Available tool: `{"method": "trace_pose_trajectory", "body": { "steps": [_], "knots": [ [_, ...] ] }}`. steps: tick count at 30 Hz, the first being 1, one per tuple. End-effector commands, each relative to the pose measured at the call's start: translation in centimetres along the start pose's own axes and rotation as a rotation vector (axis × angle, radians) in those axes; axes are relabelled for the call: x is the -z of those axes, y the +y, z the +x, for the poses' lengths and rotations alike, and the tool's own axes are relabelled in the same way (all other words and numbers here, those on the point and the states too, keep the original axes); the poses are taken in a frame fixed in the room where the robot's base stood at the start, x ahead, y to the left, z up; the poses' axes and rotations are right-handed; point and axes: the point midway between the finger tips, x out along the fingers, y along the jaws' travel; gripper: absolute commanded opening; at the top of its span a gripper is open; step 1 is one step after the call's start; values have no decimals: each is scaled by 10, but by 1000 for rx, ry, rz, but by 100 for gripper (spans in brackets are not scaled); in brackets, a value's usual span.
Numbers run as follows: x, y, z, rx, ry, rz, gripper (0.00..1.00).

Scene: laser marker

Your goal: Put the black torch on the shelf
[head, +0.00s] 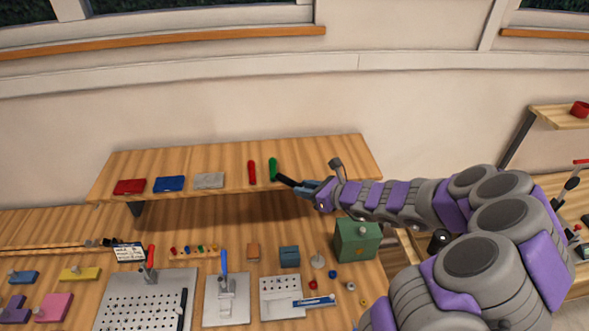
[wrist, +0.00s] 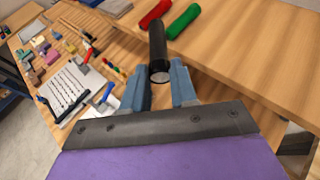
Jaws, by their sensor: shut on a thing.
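The black torch (head: 286,180) is held in my gripper (head: 307,188) at the front edge of the wooden shelf (head: 325,158). In the wrist view the torch (wrist: 157,48) points away from me between the blue fingers of my gripper (wrist: 160,84). Its near end is round and pale. I cannot tell whether the black torch touches the shelf.
The shelf's right part looks clear. Below, the workbench holds perforated plates, small blocks and a green box (head: 357,240) under my arm.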

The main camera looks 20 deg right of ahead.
Motion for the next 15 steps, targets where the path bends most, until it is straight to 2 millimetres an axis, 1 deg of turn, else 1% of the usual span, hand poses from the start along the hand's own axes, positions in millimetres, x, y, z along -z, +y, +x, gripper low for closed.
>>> {"method": "trace_pose_trajectory", "body": {
  "steps": [1, 3, 5, 6, 11, 15],
  "knots": [
    [-2, -8, 7, -3, 2, -8, 0],
    [-1, -23, 13, 0, 4, -3, 0],
    [-3, -32, 20, -4, 0, -3, 0],
    [-4, -41, 23, 1, 3, -5, 0],
    [-7, -68, 41, 0, 1, -2, 0],
    [-12, -82, 53, 0, -3, -3, 0]
  ]
}}
